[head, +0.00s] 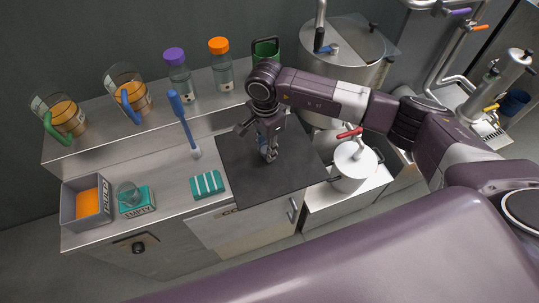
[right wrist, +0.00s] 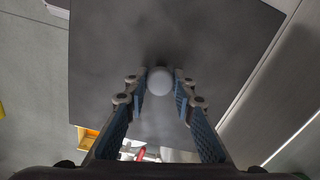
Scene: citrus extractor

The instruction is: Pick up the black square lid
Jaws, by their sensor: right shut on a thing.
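The black square lid (head: 238,165) is a flat dark panel in the middle of the head view, at the right part of the steel counter, and its right part reaches towards the white pot. In the right wrist view the lid (right wrist: 205,40) fills most of the picture, with a pale round knob (right wrist: 159,81) on it. My right gripper (head: 269,155) is above the lid, fingers pointing down. In the right wrist view its fingers (right wrist: 160,92) are on both sides of the knob, shut on it. I cannot tell whether the lid is raised. My left gripper is out of view.
A white pot (head: 350,168) with a red handle stands right of the lid. A teal striped block (head: 207,184), blue brush (head: 183,118) and grey bin (head: 70,214) are to the left. Bottles (head: 179,78) and jugs stand on the shelf behind. A steel tank (head: 338,50) is behind right.

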